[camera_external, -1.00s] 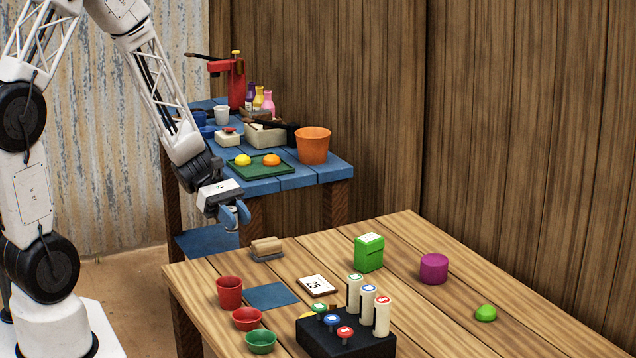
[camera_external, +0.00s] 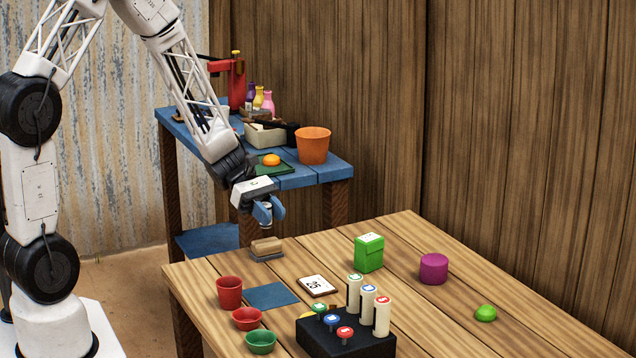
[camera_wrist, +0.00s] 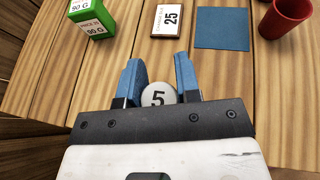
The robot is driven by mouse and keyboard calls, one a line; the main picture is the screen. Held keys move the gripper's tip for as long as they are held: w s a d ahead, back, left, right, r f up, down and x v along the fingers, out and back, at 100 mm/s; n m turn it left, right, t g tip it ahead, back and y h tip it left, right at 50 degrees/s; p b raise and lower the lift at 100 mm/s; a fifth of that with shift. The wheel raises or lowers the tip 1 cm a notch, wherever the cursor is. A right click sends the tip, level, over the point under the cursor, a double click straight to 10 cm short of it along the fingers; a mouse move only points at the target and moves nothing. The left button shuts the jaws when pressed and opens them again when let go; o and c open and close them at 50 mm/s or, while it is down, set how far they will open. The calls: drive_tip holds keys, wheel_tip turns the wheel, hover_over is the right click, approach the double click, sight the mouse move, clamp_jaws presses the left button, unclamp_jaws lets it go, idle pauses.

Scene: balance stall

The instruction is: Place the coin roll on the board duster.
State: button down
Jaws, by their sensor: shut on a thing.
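My gripper (camera_external: 268,213) is shut on the coin roll (camera_wrist: 157,98), which shows in the wrist view as a pale round end marked 5 between the two blue fingers. In the external view the roll is mostly hidden by the fingers. The board duster (camera_external: 267,246), a tan block with a grey base, lies on the wooden table near its back left edge. My gripper is above the duster, with a gap between them. The duster does not show in the wrist view.
A green box (camera_external: 369,253) stands to the right. A black holder (camera_external: 345,340) carries several upright pieces. A blue side table (camera_external: 300,178) stands behind.

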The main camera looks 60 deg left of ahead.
drive_tip(key=shift+f, duration=1.75)
drive_tip(key=shift+f, duration=0.1)
drive_tip(key=c, duration=0.8)
unclamp_jaws()
drive_tip(key=shift+v, duration=6.1)
